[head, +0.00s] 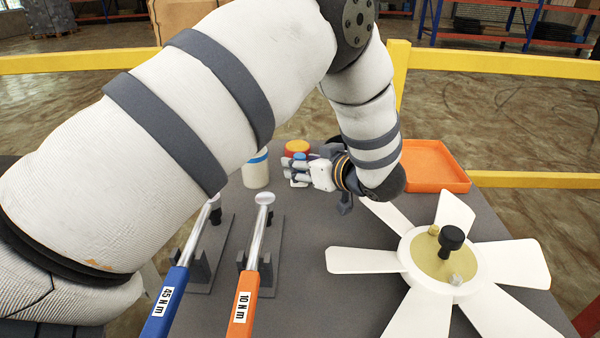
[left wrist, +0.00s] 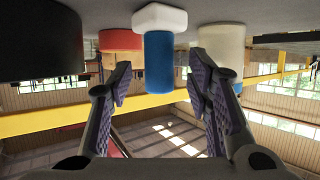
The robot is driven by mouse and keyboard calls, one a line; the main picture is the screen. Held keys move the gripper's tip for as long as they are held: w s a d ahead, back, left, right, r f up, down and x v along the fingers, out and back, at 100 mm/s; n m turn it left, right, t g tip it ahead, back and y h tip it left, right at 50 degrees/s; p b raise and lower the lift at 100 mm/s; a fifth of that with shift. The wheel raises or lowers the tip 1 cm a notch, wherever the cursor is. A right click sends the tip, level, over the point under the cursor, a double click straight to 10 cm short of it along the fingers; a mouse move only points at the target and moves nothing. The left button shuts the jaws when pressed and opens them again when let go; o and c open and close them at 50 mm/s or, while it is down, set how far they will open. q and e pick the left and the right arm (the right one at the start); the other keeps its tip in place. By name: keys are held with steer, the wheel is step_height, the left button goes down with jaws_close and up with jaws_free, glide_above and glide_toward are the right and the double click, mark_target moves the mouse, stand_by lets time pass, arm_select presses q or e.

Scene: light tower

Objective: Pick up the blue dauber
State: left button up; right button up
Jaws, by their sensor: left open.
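The blue dauber (head: 299,156) stands on the dark table, partly hidden by my left gripper (head: 291,169) in the head view. In the left wrist view, which is upside down, the blue dauber (left wrist: 158,68) shows a blue body and a white base, roughly centred between the spread fingertips. My left gripper (left wrist: 163,75) is open and empty, with a finger on either side of the dauber's line. I cannot tell whether the dauber is fully between the fingers or just beyond them. My right gripper is not in view.
A white jar with a blue band (head: 256,170) stands left of the dauber, and a red-orange container (head: 297,147) behind it. Two torque wrenches, blue (head: 167,300) and orange (head: 243,305), lie in front. A white-bladed fan rotor (head: 440,265) and orange tray (head: 435,168) are right.

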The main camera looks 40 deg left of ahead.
mark_target(300, 155)
arm_select(q)
steer(key=shift+x, duration=1.15)
steer(key=shift+d, duration=0.1)
jaws_close()
step_height(300, 155, up, 3)
steer(key=shift+w+r, duration=0.1)
steer(key=shift+r, duration=0.15)
steer(key=s+d+r+p, duration=0.1)
steer(key=s+d+r, duration=0.4)
steer(key=d+r, duration=0.4)
steer(key=d, duration=0.4)
steer(key=shift+s+r+p, duration=0.15)
steer(key=shift+r+p, duration=0.15)
steer(key=shift+p, duration=0.1)
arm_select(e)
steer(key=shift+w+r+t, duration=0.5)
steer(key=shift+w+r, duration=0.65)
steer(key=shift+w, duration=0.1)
